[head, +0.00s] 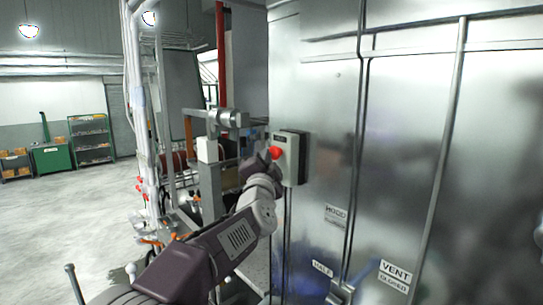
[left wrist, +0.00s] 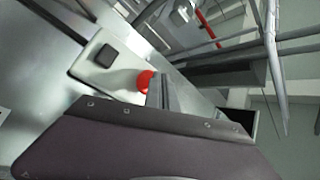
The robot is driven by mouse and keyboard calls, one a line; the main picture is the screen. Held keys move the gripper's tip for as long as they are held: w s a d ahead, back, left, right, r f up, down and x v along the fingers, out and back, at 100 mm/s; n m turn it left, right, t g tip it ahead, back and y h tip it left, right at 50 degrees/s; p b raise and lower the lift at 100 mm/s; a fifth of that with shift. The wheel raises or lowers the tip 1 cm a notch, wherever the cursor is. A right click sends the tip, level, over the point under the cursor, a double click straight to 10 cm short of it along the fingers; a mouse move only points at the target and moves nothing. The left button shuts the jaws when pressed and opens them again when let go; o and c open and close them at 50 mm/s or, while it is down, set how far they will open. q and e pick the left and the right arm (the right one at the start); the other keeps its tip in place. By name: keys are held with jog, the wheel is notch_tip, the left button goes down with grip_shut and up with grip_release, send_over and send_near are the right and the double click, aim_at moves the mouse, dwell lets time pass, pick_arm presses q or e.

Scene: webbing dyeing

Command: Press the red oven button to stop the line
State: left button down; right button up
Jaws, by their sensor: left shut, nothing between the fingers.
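The red oven button (head: 275,153) sits on a grey control box (head: 291,158) fixed to the side of the steel oven. My left gripper (head: 259,163) is shut and empty, right beside the button in the head view. In the left wrist view the red button (left wrist: 145,80) shows just beside the fingertips (left wrist: 160,92), partly hidden by them. I cannot tell whether they touch. A black square button (left wrist: 105,55) is on the same box plate. My right gripper is not in view.
The oven's steel doors (head: 410,150) fill the right side, with a vent label (head: 395,271) low down. A metal frame with pipes (head: 145,120) stands left of my arm. Open floor (head: 60,215) lies at the left, with a green cabinet (head: 52,158) and shelves (head: 91,139) beyond.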

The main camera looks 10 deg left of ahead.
pick_arm(q)
jog(key=shift+s+a, duration=0.4)
jog(key=shift+s, duration=0.2)
jog(key=shift+s+a+b, duration=0.75)
jog(key=shift+s+a, duration=0.05)
jog(key=shift+s, duration=0.2)
jog(key=shift+s+a+b, duration=0.75)
jog(key=shift+s, duration=0.2)
